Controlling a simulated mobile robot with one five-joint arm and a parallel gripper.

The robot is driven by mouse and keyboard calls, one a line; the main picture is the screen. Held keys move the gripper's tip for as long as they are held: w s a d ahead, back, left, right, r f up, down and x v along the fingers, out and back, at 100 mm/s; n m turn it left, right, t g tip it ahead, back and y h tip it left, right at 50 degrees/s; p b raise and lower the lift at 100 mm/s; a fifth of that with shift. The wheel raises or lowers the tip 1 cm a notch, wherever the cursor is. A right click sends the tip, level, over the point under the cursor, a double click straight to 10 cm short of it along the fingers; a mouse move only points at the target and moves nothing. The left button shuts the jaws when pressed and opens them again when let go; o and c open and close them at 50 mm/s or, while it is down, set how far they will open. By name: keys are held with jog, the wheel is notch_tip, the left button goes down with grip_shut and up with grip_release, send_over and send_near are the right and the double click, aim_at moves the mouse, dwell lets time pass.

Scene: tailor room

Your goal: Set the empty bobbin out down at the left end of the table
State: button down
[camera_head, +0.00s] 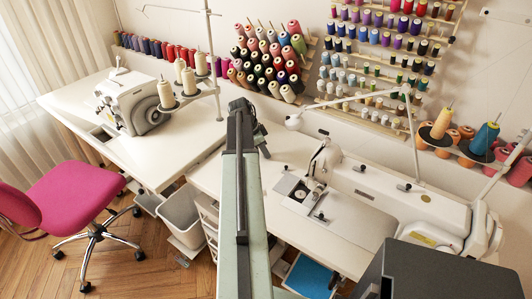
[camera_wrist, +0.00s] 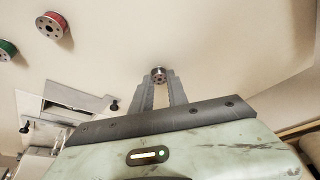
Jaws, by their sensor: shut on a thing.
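In the wrist view, my gripper (camera_wrist: 158,80) is shut on a small metal bobbin (camera_wrist: 158,72) between its two grey fingertips. The bobbin's end face, with small holes, shows. A dull reddish tint shows on it, and I cannot tell whether it carries thread. White tabletop lies behind it; I cannot tell whether the bobbin touches it. In the head view, my arm stands in front of the left part of the sewing table (camera_head: 345,250), and the held bobbin cannot be made out there.
A red bobbin (camera_wrist: 52,25) and a green bobbin (camera_wrist: 7,49) are on the white surface in the wrist view. A white sewing machine (camera_head: 400,195) fills the table's right side. A second table (camera_head: 165,150) with an overlocker (camera_head: 135,103) stands left; a grey bin (camera_head: 182,215) is below.

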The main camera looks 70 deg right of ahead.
jog(key=shift+f, duration=0.2)
jog(key=c, duration=1.3)
grip_release()
jog(key=shift+r, duration=0.1)
jog(key=shift+r+p, duration=0.4)
jog(key=shift+r, duration=0.1)
jog(key=p+v, duration=1)
jog(key=v, duration=0.1)
jog(key=shift+r, duration=0.2)
jog(key=shift+f, duration=0.1)
